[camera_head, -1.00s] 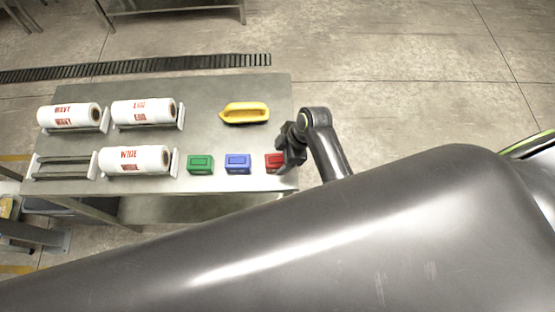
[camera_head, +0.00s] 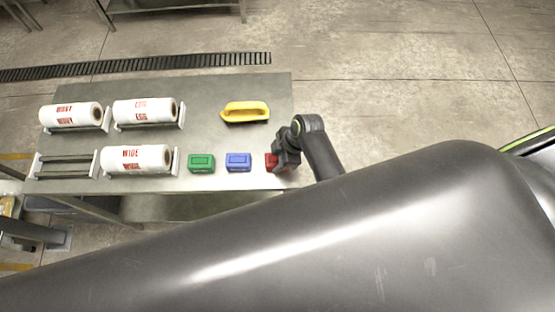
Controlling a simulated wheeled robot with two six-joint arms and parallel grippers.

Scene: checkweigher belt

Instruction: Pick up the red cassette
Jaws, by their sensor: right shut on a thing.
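The red cassette (camera_head: 271,161) is at the right front of the metal table (camera_head: 225,143), and only its left part shows. My right gripper (camera_head: 279,163) is over it from the right and is shut on it, hiding most of it. I cannot tell whether the cassette is clear of the table top. My left gripper is not in view.
A blue cassette (camera_head: 238,162) and a green cassette (camera_head: 201,163) stand in a row to the left. A yellow handled tool (camera_head: 246,112) lies behind. White printed rolls (camera_head: 137,159) rest in cradles on the left, with one cradle (camera_head: 66,166) empty.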

